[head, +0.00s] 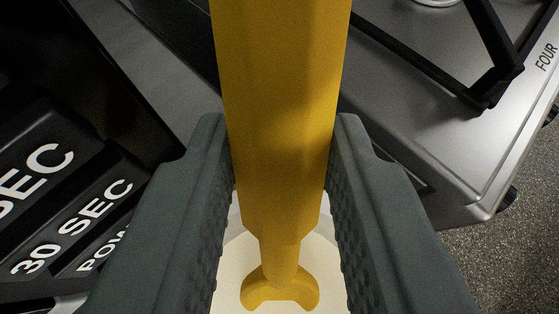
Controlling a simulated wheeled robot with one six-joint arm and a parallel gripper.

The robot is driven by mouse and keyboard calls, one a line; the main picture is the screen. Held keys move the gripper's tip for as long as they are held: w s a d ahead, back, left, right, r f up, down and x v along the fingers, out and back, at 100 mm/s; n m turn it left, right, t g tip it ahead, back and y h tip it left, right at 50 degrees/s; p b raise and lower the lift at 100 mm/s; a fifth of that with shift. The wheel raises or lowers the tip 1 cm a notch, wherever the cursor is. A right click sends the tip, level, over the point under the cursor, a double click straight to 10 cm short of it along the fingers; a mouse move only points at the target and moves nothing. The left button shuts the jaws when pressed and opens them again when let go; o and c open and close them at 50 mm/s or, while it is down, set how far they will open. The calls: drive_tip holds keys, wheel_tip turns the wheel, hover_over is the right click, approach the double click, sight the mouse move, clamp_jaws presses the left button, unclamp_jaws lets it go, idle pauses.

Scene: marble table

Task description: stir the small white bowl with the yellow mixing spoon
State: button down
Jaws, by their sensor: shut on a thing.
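The yellow mixing spoon (280,120) runs down the middle of the view, its thick handle between the two dark grey fingers of my gripper (284,185). My gripper is shut on the handle. The spoon's lower end narrows to a thin neck and widens into a small head at the bottom. The small white bowl (228,265) shows below, between the fingers, partly hidden by them and the spoon. The spoon's head is seen over the bowl's pale inside; I cannot tell whether it touches the bottom.
A steel stove (430,130) with black grates (485,85) lies at the right, close to my right finger. A black panel of large buttons (70,205) with white lettering is at the left. Speckled grey surface (510,250) shows at the lower right.

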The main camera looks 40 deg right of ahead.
drive_tip(key=shift+w+d+r, duration=0.15)
drive_tip(key=shift+r, duration=0.8)
drive_tip(key=shift+w+d+r, duration=0.2)
drive_tip(key=shift+r, duration=0.8)
drive_tip(key=shift+w+d+r, duration=0.15)
drive_tip(key=shift+r, duration=0.8)
drive_tip(key=shift+r, duration=2.5)
drive_tip(key=shift+f, duration=0.1)
